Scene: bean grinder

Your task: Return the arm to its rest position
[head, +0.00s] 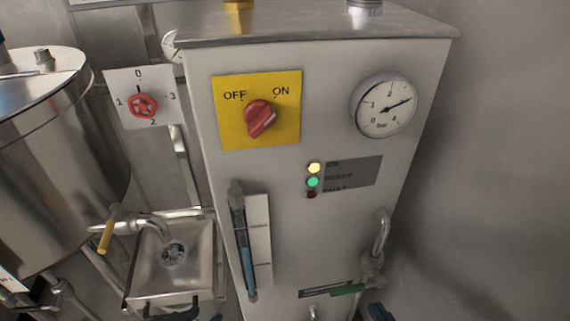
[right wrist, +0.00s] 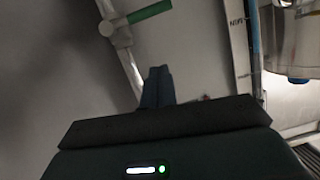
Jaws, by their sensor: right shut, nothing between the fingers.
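My right gripper (right wrist: 157,86) shows in the right wrist view with its dark fingers together and nothing between them. It is in front of the grey machine front, below a pipe with a green lever. In the head view only a dark tip of my right gripper (head: 379,312) shows at the bottom edge, right of the green-handled valve (head: 348,289). Dark parts of my left gripper (head: 182,313) show at the bottom edge below the steel sink; most of it is cut off, so its opening is unclear.
The machine cabinet (head: 330,230) has a red OFF/ON knob (head: 261,118), a pressure gauge (head: 384,105), lit yellow and green lamps, and a blue sight tube (head: 245,250). A steel tank (head: 50,170) and sink (head: 165,285) stand left. Bare wall (head: 500,180) is at right.

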